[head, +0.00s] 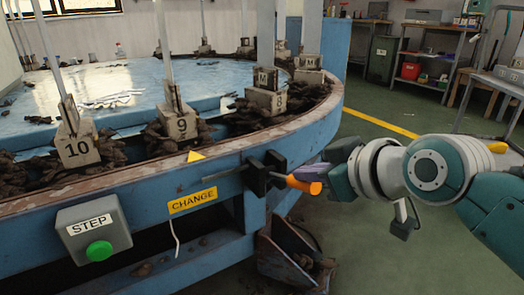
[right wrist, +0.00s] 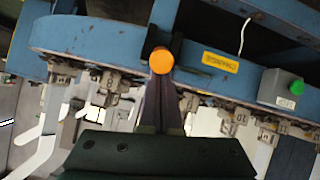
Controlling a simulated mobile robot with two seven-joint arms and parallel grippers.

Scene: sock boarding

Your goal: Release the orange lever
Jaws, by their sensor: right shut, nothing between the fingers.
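The orange lever (head: 304,184) sticks out from a black bracket (head: 264,174) on the blue rim of the round machine, right of the yellow CHANGE label (head: 192,201). My right gripper (head: 306,172) reaches in from the right, its fingertips close beside the lever's orange end. In the right wrist view the round orange lever end (right wrist: 161,60) is just past the tips of my gripper (right wrist: 160,78). The fingers are together with nothing between them. I cannot tell whether they touch the lever. My left gripper is not in view.
A grey STEP box (head: 93,228) with a green button is at the left of the rim. Numbered blocks, such as block 10 (head: 77,142), stand among dark socks on the machine. Shelves (head: 430,58) stand at the back right. The green floor (head: 372,112) right of the machine is open.

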